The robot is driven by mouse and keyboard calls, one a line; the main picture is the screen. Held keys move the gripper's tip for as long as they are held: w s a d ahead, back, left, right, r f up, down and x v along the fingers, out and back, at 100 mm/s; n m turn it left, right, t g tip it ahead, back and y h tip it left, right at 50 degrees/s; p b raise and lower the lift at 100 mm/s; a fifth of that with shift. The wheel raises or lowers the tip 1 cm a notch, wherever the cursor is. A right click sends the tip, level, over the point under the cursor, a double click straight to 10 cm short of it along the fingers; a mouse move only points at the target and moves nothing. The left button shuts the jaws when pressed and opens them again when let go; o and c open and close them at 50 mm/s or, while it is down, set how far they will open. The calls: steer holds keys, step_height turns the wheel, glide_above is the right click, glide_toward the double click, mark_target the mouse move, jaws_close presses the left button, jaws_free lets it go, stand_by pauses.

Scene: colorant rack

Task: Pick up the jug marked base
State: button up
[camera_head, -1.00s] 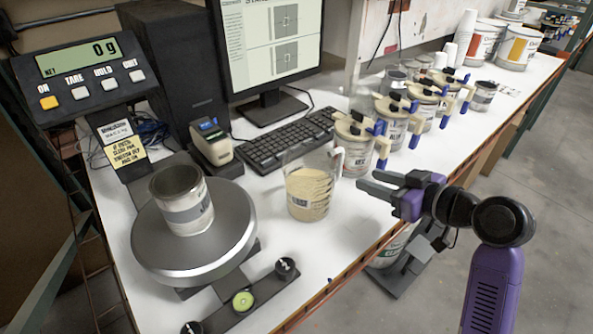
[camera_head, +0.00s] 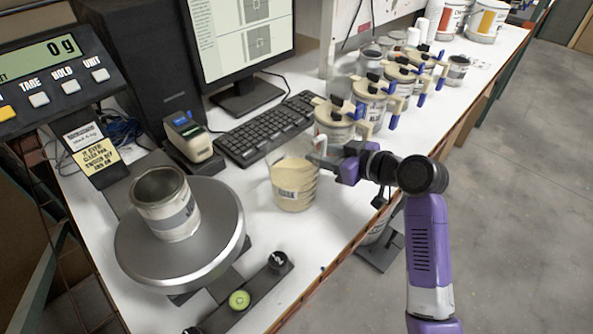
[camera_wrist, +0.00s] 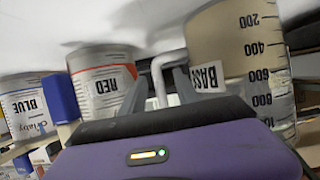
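The jug marked base (camera_head: 294,186) is a clear measuring jug with cream contents, upright on the white bench right of the scale. In the wrist view the jug (camera_wrist: 238,58) shows its scale marks and part of its BASE label at the right. Its pale handle (camera_wrist: 160,72) stands between my two grey fingers. My gripper (camera_head: 325,158) is at the handle side of the jug, level with its upper part. In the wrist view my gripper (camera_wrist: 160,92) looks open around the handle, with the fingers apart. The handle's lower part is hidden by my gripper body.
The RED can (camera_wrist: 103,82) and BLUE can (camera_wrist: 28,105) stand left of the jug in the wrist view. Several lidded cans line the bench. An open can (camera_head: 166,208) sits on the scale plate (camera_head: 205,255), whose display (camera_head: 45,57) reads 0 g. A keyboard (camera_head: 266,132) lies behind the jug.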

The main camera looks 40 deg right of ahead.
jaws_close()
steer(key=shift+r, duration=0.1)
stand_by(1.3)
